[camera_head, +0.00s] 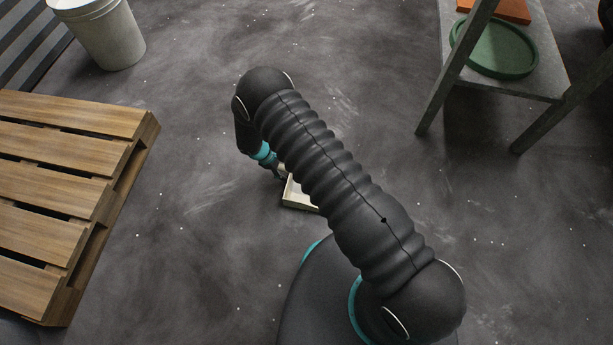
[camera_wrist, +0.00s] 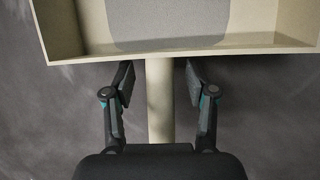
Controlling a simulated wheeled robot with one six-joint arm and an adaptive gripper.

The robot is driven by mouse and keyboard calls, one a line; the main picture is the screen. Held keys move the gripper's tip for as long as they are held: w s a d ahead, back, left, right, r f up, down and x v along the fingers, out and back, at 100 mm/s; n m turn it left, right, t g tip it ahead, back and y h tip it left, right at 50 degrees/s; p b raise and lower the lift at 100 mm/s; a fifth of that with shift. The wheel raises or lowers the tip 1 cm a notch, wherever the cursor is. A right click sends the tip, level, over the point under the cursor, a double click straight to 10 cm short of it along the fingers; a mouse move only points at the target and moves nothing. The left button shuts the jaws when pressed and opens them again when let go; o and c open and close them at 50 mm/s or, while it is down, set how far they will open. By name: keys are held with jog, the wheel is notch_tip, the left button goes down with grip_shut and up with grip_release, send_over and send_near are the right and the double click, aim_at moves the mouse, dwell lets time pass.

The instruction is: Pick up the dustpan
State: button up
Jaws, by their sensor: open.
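The dustpan (camera_head: 299,194) is cream coloured and lies on the dark floor, partly hidden behind my arm in the head view. In the wrist view its pan (camera_wrist: 268,42) fills the top, with a grey patch inside, and its handle (camera_wrist: 160,100) runs down from the pan. My gripper (camera_wrist: 160,72) is open, with one finger on each side of the handle and a gap showing on both sides. In the head view my gripper (camera_head: 281,173) is at the dustpan, mostly hidden by my arm.
A wooden pallet (camera_head: 60,180) lies at the left. A pale pail (camera_head: 108,35) stands at the back left. A grey shelf stand (camera_head: 540,75) with a green round tray (camera_head: 495,50) is at the back right. The floor around the dustpan is clear.

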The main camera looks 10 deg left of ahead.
grip_shut()
jog(key=shift+r, duration=0.1)
